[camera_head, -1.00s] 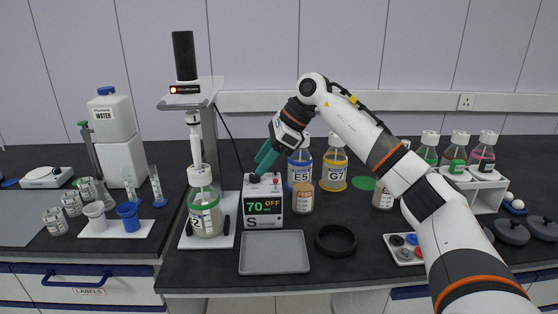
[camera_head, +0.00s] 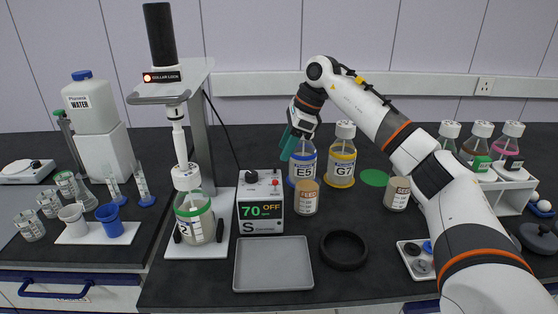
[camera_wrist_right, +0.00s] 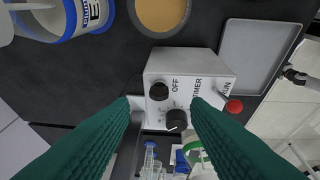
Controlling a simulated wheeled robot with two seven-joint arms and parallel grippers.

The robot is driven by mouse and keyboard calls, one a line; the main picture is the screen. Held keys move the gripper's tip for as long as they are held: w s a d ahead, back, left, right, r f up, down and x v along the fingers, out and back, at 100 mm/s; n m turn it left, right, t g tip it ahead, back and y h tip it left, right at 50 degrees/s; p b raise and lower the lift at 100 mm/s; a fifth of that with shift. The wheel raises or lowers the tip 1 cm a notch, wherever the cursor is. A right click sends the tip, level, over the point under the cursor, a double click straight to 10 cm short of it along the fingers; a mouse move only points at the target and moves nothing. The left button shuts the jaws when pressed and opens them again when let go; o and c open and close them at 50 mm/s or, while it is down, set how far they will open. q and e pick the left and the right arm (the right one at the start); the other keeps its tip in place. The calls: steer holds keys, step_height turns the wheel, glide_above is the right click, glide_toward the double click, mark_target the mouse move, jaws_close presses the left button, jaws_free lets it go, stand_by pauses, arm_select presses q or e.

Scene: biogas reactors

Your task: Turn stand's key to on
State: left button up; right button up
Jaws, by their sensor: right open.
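The stirrer stand (camera_head: 198,130) is a grey column with a black motor (camera_head: 158,40) on top. Its head has a "COLLAR LOCK" label (camera_head: 162,77) with a lit red light; I cannot make out a key there. Beside it stands a white control box (camera_head: 261,222) whose display reads "70 OFF". My right gripper (camera_head: 287,152) is open and empty, above and behind the box. My left gripper is out of view.
Bottles E5 (camera_head: 303,165) and G7 (camera_head: 341,165) and a brown-lidded jar (camera_head: 306,198) stand close right of the box. A grey tray (camera_head: 273,264) and black ring (camera_head: 343,250) lie in front. A jar (camera_head: 195,218) sits under the stirrer.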

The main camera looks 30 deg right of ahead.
mark_target(275, 169)
steer(key=x, duration=0.4)
steer(key=shift+f, duration=0.1)
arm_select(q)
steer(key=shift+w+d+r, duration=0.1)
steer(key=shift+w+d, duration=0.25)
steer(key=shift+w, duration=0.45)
arm_select(e)
steer(key=shift+w+a+f, duration=0.1)
steer(key=shift+w+f, duration=0.1)
steer(key=shift+f, duration=0.25)
jaws_close()
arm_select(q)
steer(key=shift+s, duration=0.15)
